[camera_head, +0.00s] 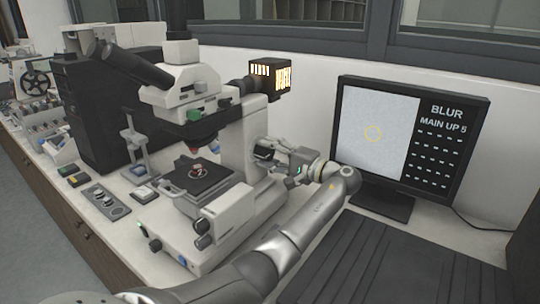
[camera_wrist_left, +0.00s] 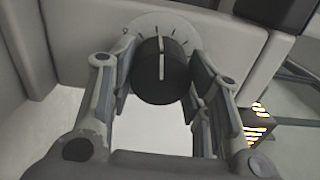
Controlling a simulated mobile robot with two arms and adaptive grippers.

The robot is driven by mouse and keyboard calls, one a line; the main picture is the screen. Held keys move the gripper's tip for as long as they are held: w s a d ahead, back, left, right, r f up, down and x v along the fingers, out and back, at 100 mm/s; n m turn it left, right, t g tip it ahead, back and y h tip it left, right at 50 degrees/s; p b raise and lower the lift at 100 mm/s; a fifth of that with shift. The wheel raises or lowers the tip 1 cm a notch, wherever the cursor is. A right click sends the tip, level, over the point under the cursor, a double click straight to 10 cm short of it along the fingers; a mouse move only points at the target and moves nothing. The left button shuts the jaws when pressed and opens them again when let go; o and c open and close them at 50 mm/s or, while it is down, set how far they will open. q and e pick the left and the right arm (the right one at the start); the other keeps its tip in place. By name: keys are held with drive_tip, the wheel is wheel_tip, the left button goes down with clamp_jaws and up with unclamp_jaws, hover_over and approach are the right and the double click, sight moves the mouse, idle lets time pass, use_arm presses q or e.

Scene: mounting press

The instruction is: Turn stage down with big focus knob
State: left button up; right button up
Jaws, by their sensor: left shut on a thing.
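The microscope (camera_head: 236,120) stands on the bench at the middle, with its dark stage (camera_head: 205,177) below the objectives and a small reddish sample (camera_head: 196,170) on it. My left arm reaches in from below, and my left gripper (camera_head: 274,155) is at the right side of the microscope's column. In the left wrist view, the big focus knob (camera_wrist_left: 160,70) is black with a white line pointing up, in front of a pale dial with tick marks. My left gripper (camera_wrist_left: 157,82) is shut on the knob, one finger on each side. My right gripper is not in view.
A monitor (camera_head: 412,140) at the right shows "BLUR" and "MAIN UP 5" beside a grey picture with a yellow ring. A dark ridged panel (camera_head: 400,265) lies in front of it. A black box (camera_head: 100,110) and small devices crowd the bench at left.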

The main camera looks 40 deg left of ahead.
use_arm(q)
drive_tip(key=o, duration=1)
